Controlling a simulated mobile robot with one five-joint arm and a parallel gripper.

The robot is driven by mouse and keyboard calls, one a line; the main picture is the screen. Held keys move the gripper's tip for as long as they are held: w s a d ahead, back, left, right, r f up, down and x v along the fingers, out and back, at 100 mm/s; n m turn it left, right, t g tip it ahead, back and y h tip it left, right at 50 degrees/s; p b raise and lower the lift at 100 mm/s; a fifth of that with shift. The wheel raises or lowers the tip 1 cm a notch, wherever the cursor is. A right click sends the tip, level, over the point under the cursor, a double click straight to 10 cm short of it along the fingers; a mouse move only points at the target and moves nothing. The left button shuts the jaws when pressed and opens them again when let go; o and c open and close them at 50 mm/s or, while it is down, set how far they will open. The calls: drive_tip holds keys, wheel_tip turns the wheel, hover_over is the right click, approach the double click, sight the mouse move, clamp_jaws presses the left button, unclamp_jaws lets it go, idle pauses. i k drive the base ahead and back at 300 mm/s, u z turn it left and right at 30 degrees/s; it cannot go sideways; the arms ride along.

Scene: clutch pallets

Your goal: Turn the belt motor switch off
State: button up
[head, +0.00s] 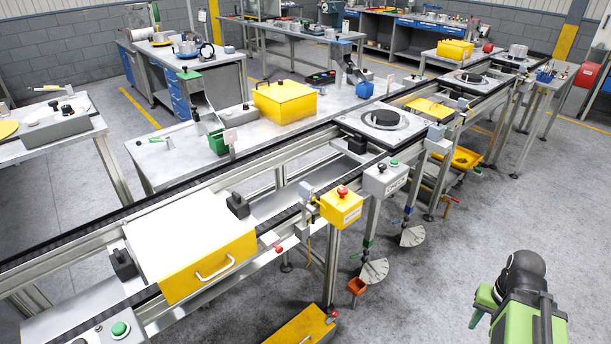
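No part is clearly marked as the belt motor switch; the labels are too small to read. A grey control box (384,181) with dark and green knobs on top is mounted on the front rail of the conveyor (300,218). Left of it is a yellow box (341,207) with a red mushroom button. Another grey box with a green button (120,328) is at the bottom left, partly cut off. My green and black arm is at the bottom right, apart from the conveyor. My gripper (482,305) shows only in part there, and its opening is hidden.
A white-topped yellow drawer box (193,250) sits on the near conveyor. A pallet with a black disc (384,119) is farther along. Dial plates and an orange cup (357,286) hang below the front rail. A yellow box (302,326) stands low in front. The floor at right is clear.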

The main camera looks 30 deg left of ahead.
sight(342, 192)
drive_tip(key=u, duration=0.7)
drive_tip(key=i, duration=0.8)
drive_tip(key=u, duration=0.45)
drive_tip(key=k, duration=0.55)
drive_tip(key=u, duration=0.15)
drive_tip(key=i, duration=0.55)
drive_tip(key=z, duration=0.1)
